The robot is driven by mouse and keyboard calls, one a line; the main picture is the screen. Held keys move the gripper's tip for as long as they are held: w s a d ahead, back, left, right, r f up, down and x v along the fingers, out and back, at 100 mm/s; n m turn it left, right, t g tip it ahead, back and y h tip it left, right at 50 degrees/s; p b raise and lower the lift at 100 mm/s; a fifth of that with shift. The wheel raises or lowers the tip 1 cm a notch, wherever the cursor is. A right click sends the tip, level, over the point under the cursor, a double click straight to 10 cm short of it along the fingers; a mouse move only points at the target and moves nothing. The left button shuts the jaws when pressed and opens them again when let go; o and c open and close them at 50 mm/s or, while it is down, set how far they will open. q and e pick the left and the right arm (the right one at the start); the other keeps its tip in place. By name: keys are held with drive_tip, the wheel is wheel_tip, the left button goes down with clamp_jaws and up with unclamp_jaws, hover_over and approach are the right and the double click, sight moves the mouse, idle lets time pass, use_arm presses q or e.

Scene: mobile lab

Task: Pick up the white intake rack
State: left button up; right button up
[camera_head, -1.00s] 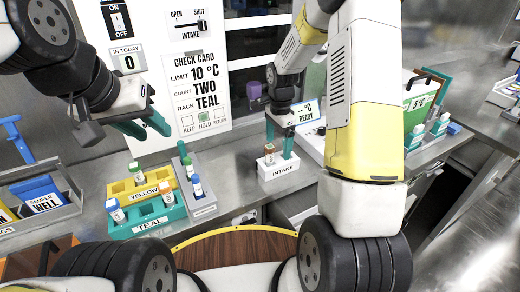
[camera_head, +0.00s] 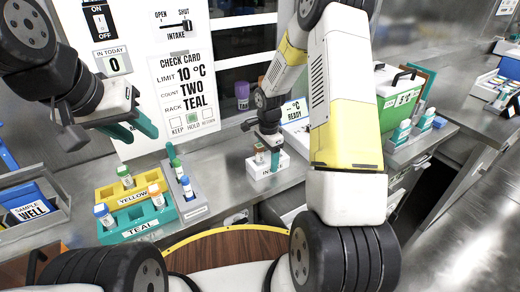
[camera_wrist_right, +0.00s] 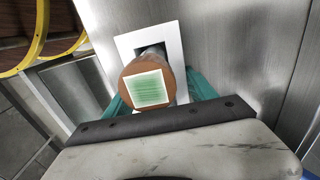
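The white intake rack (camera_head: 258,170) stands on the metal counter in the middle of the head view, holding one brown-capped tube (camera_head: 260,150). In the right wrist view the rack's white square rim (camera_wrist_right: 128,42) shows beyond the tube's cap. My right gripper (camera_head: 268,157) is down at the rack. Its teal fingers (camera_wrist_right: 160,98) are apart, either side of the tube and near the rack's edges. Whether they press on the rack I cannot tell, as the cap and palm hide it. My left gripper (camera_head: 133,128) is open and empty, above the counter at left.
A yellow rack (camera_head: 112,197) and a teal rack (camera_head: 125,226) with tubes stand left, beside a grey holder (camera_head: 193,208). A purple-capped container (camera_head: 242,95) is behind. A green-fronted box (camera_head: 398,108) stands right. A round wooden surface (camera_head: 235,245) is in front.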

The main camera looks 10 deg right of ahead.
drive_tip(key=c, duration=0.9)
drive_tip(key=shift+o, duration=0.2)
drive_tip(key=shift+r, duration=0.1)
